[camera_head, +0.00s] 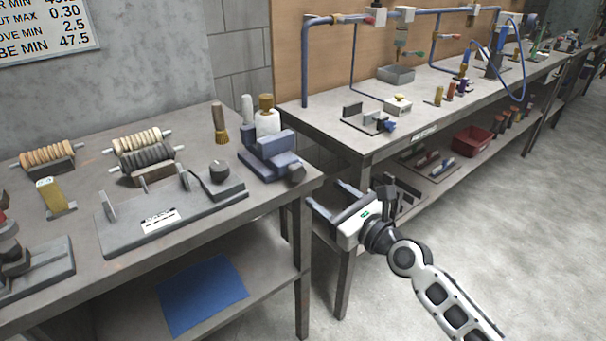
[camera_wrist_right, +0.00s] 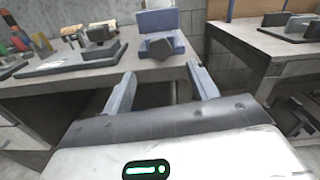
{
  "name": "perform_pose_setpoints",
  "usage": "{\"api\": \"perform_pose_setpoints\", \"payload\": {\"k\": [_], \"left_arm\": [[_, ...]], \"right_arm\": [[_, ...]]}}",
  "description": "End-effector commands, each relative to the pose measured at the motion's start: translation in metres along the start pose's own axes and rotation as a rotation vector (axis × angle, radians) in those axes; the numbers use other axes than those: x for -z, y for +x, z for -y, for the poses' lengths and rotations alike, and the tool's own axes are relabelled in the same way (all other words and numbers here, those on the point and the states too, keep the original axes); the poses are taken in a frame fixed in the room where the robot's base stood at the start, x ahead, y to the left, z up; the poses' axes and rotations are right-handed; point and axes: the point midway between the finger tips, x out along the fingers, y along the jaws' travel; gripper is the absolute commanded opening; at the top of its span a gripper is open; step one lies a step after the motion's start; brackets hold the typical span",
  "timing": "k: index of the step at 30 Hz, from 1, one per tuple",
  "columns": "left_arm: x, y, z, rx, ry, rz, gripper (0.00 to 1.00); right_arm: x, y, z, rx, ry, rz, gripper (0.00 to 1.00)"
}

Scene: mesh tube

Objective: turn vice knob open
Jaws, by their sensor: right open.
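The blue vice (camera_head: 268,155) stands at the right front corner of the left bench. Its dark grey knob (camera_head: 296,172) sticks out at the bench edge. In the wrist view the vice (camera_wrist_right: 170,22) is straight ahead, with the knob (camera_wrist_right: 160,47) facing me between the fingertips' directions. My right gripper (camera_head: 327,192) is open and empty, just off the bench corner, below and to the right of the knob. Its two fingers (camera_wrist_right: 161,68) point toward the knob and appear apart from it. My left gripper is not in view.
On the left bench, a grey fixture (camera_head: 170,222) stands left of the vice, with a brush (camera_head: 220,125) and rollers (camera_head: 145,158) behind. A white bottle (camera_head: 267,121) stands behind the vice. A second bench (camera_head: 345,138) is to the right. Open floor (camera_head: 510,210) lies at right.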

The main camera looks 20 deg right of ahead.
Motion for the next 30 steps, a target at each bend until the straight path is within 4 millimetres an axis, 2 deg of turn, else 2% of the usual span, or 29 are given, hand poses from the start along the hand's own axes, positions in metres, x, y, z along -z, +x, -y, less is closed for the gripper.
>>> {"api": "perform_pose_setpoints", "payload": {"k": [1,6,12,18,26,28,30], "left_arm": [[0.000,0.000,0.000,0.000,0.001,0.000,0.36],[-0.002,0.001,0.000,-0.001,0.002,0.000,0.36],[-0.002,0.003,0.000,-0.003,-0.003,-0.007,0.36],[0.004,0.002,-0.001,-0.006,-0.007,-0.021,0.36],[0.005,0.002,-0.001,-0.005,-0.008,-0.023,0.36],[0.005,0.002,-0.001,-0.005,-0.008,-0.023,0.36],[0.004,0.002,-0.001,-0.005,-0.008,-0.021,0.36]], "right_arm": [[-0.002,0.013,0.000,0.000,0.000,0.003,0.59],[0.000,0.049,0.000,-0.001,-0.001,0.002,0.59],[0.001,0.080,0.000,0.000,-0.002,0.001,0.59],[0.001,0.092,-0.001,-0.001,-0.002,0.000,0.59],[0.000,0.093,-0.001,-0.001,-0.001,-0.001,0.59],[0.001,0.093,-0.001,-0.001,-0.001,-0.001,0.45],[0.001,0.093,-0.001,-0.001,-0.002,-0.001,0.25]]}}
